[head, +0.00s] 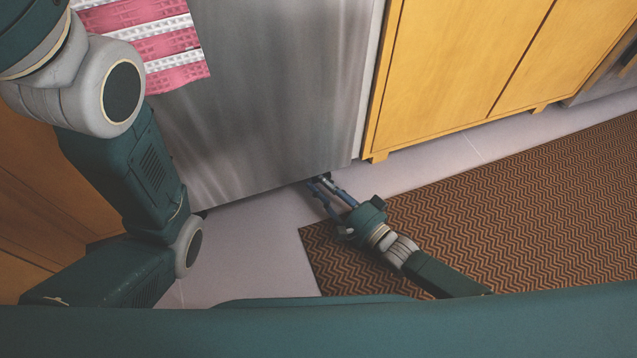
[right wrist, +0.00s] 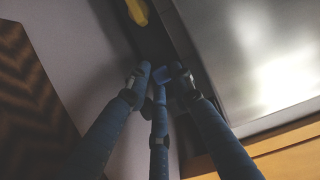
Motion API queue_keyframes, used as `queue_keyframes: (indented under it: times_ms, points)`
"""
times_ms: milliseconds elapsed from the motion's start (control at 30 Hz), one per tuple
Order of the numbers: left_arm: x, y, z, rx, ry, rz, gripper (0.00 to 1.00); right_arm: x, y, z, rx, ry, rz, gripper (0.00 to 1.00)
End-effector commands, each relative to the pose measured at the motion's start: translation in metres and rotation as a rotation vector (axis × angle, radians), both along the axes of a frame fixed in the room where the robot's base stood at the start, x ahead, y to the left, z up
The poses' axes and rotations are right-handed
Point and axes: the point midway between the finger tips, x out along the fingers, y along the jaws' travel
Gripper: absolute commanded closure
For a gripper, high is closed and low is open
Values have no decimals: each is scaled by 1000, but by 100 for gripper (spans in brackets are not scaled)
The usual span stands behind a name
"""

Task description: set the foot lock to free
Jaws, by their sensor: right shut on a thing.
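A large brushed-steel appliance (head: 275,90) stands upright, its lower edge just above the floor. My right gripper (head: 322,181) reaches low to that edge, and its fingertips are partly hidden under it. In the right wrist view my three blue fingers (right wrist: 161,76) come together at a dark strip along the base, closed on a small dark part that is mostly hidden by the fingertips. It appears to be the foot lock, but its setting cannot be read. A yellow piece (right wrist: 138,12) lies beyond the fingertips. My left arm shows at the left; its gripper is out of view.
Yellow wooden cabinets (head: 450,65) stand right of the appliance. A brown zigzag rug (head: 520,190) covers the floor at right. Pale floor (head: 250,240) lies open before the appliance. A pink and white towel (head: 170,45) hangs near my left arm.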

Motion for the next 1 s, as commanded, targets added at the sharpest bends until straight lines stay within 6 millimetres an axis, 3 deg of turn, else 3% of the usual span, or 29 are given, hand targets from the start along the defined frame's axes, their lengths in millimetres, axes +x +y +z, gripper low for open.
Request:
queue_keyframes:
  times_ms: [33, 67, 133, 567, 1000]
  points:
    - [0, 0, 1, 0, 0, 0, 48, 5, -3, 8, 14, -12, -7, 100]
    - [0, 0, 1, 0, 0, 0, 48, 5, -3, 8, 14, -12, -7, 76]
    - [0, 0, 1, 0, 0, 1, 48, 5, -3, 8, 14, -13, -7, 64]
    - [0, 2, 1, -6, 2, -2, 48, 0, -4, 7, 12, -11, -4, 64]
    - [0, 1, 0, -3, 0, -1, 48, -62, -59, 2, 3, -2, -7, 64]
